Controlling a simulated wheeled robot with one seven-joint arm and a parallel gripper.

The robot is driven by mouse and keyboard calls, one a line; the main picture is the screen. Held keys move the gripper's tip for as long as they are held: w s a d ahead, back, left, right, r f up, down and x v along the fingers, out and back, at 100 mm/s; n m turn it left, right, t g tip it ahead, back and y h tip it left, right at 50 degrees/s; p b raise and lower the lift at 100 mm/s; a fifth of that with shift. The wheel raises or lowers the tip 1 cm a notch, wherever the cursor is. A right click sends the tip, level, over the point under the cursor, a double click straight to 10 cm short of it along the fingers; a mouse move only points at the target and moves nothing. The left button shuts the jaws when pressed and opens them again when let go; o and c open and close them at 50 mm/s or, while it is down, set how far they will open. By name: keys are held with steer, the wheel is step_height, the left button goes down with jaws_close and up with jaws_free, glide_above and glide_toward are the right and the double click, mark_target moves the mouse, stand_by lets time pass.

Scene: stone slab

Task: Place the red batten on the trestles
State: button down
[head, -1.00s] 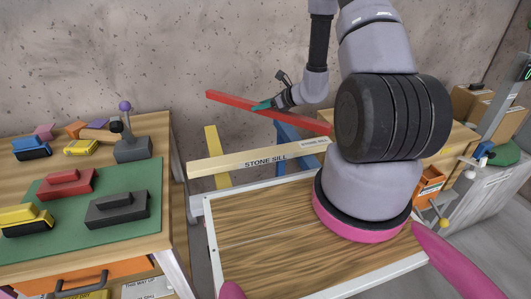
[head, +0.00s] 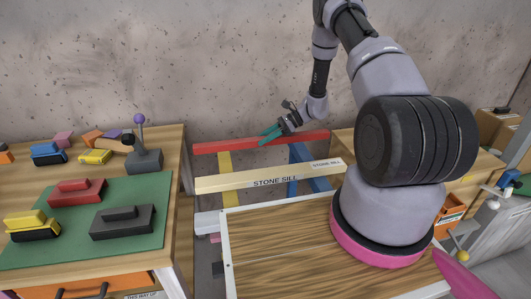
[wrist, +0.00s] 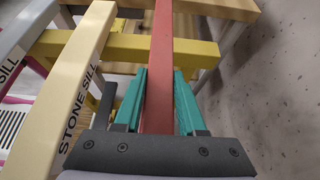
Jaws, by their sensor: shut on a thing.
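The red batten (head: 225,146) runs roughly level behind the pale beam marked STONE SILL (head: 225,182), above the yellow trestle (head: 225,163) at left and the blue trestle (head: 297,155) at right. My gripper (head: 270,135) is at the batten's middle, its teal fingers shut on it from either side. In the wrist view the batten (wrist: 160,60) runs away between the fingers and crosses over the yellow trestle's beam (wrist: 195,50). The sill (wrist: 75,85) lies alongside, apart from it. Whether the batten touches the trestle tops I cannot tell.
A workbench with a green mat (head: 70,240) and several toy-like blocks stands at left. A wood-topped table (head: 280,235) with a white frame is in front. The stone wall (head: 230,70) rises close behind the trestles.

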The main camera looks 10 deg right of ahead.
steer(key=shift+f, duration=2.15)
steer(key=shift+f, duration=0.2)
steer(key=shift+c, duration=2.4)
jaws_free()
